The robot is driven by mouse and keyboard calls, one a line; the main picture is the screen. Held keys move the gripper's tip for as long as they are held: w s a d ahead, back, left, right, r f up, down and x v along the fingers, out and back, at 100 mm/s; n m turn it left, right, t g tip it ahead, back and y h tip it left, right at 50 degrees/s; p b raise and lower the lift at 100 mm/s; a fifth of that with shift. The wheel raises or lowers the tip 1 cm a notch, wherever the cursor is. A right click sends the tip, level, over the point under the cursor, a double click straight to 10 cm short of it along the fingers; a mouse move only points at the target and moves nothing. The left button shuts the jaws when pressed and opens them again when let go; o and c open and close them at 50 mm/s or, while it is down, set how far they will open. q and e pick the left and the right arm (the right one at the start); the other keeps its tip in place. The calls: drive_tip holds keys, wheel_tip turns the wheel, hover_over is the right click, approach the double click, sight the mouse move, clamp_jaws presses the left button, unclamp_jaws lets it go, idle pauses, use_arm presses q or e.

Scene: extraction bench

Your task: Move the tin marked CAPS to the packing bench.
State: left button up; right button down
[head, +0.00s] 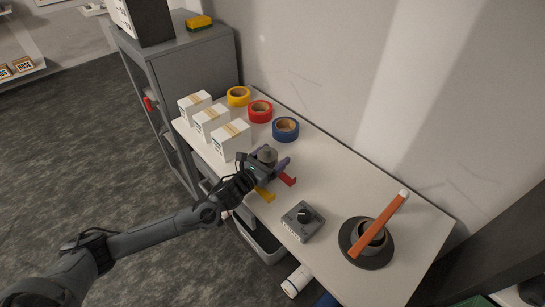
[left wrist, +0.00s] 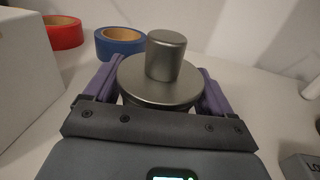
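I cannot read the marking CAPS anywhere in these views. My left gripper (head: 275,166) is over the bench near the white boxes. Its two purple fingers stand on either side of a round grey metal piece with a knob on top (head: 267,155). The piece also shows in the left wrist view (left wrist: 160,75), between the fingers and close to both. Whether they press on it is not clear. Its lower part is hidden by the gripper, and no label shows on it. My right gripper is not in view.
Three white boxes (head: 230,139) and yellow, red and blue tape rolls (head: 285,129) stand on the white bench (head: 325,175). A grey device with a black knob (head: 302,221) is at the front edge. An orange-handled bar (head: 378,225) lies across a dark round stand. Items marked HOSE (head: 22,65) sit far left.

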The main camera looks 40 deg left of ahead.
use_arm(q)
drive_tip(key=shift+o, duration=0.4)
drive_tip(key=shift+s, duration=0.1)
drive_tip(key=s+p, duration=0.1)
drive_tip(key=s, duration=1)
drive_tip(key=shift+s+p, duration=0.3)
drive_tip(key=shift+s, duration=0.05)
